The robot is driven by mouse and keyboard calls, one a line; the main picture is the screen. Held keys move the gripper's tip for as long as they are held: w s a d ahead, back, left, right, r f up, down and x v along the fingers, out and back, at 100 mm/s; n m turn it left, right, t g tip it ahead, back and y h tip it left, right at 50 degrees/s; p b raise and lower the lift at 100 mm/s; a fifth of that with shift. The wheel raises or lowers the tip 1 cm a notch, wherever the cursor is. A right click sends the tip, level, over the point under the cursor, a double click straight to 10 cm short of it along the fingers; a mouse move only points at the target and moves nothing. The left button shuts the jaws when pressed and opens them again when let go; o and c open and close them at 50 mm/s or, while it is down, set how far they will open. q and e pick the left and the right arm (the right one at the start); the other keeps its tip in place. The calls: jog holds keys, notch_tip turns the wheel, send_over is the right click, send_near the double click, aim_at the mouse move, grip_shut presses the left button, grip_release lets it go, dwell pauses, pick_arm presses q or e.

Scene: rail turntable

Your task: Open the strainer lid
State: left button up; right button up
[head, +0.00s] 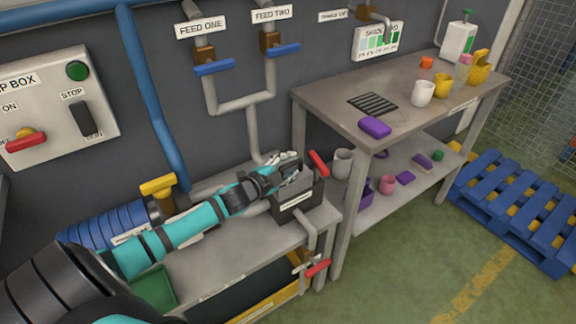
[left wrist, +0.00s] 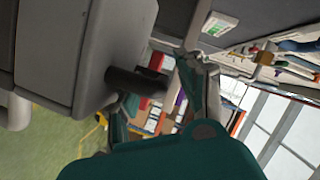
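The strainer (head: 297,204) is a dark box with a white label and a grey top, standing at the right end of the low bench. A red handle (head: 318,163) sticks up at its far right side. My left gripper (head: 290,163) is over the top of the strainer at its far left side and hides part of the lid. In the left wrist view a large grey body fills the left, with a dark round bar (left wrist: 135,84) sticking out. My left gripper's fingers (left wrist: 162,98) are apart, with the bar's end near the gap; contact is unclear. My right gripper is not in view.
The low bench (head: 215,260) carries a blue ribbed cylinder (head: 105,225) and a green tray (head: 153,289). A taller table (head: 395,85) with cups stands to the right. Pipes with blue valve handles (head: 214,67) run down the wall behind. A red-handled valve (head: 316,268) sits below the strainer.

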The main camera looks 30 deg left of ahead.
pick_arm(q)
grip_shut()
dwell(0.3)
